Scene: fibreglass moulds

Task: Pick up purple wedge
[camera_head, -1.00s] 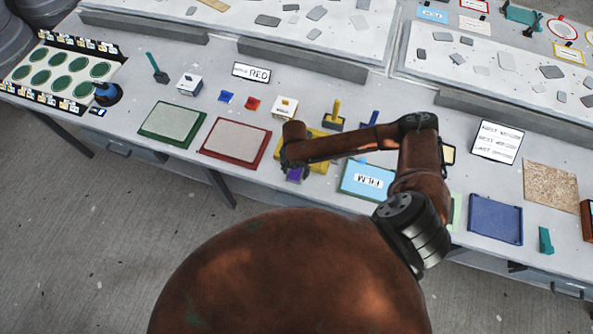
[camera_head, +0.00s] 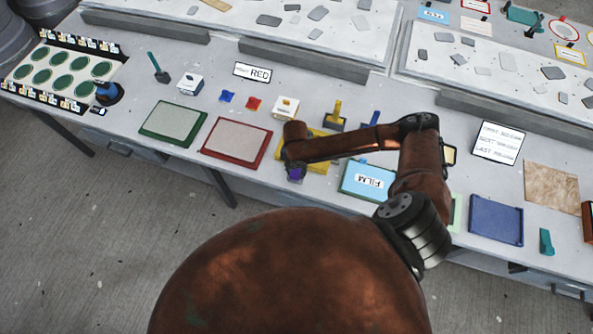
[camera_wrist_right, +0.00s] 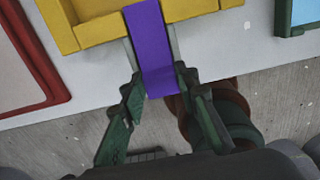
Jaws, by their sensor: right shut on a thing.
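The purple wedge (camera_head: 296,174) shows as a small patch under my right wrist in the head view, at the front edge of the yellow tray (camera_head: 318,165). In the right wrist view the wedge (camera_wrist_right: 154,50) is a long purple strip between the fingers of my right gripper (camera_wrist_right: 155,82). The gripper is shut on its near end. The wedge's far end overlaps the yellow tray's rim (camera_wrist_right: 100,28) in that view; I cannot tell whether it touches. My arm hides much of the tray in the head view. My left gripper is not in view.
A red-framed tray (camera_head: 235,141) lies left of the yellow one, and a blue FILM tray (camera_head: 367,181) lies to its right. A yellow-handled tool (camera_head: 336,115) and a blue-handled tool (camera_head: 373,118) stand behind. The table's front edge runs close below the gripper.

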